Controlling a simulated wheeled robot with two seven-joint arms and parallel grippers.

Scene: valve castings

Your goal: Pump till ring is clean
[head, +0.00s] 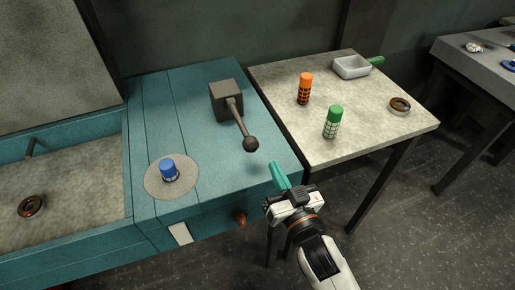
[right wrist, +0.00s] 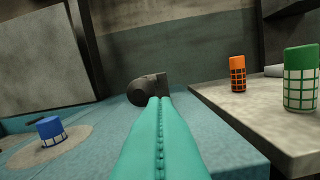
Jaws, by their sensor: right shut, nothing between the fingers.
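A dark pump block (head: 226,99) stands on the teal bench, and its lever ends in a round black knob (head: 250,144) that points toward me. In the right wrist view the knob (right wrist: 141,91) shows just beyond the fingertips. My right gripper (head: 279,171) has teal fingers pressed together, empty, a little in front of and right of the knob; I see no clear contact. A brown ring (head: 31,206) lies in the sunken basin at the left, with a dark centre. Another brownish ring (head: 399,106) lies on the right table. My left gripper is out of view.
A blue-capped jar (head: 169,170) stands on a round grey disc (head: 151,184) on the bench. The right table (head: 365,128) holds an orange shaker (head: 305,88), a green shaker (head: 332,122) and a white scoop (head: 351,68). A gap separates bench and table.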

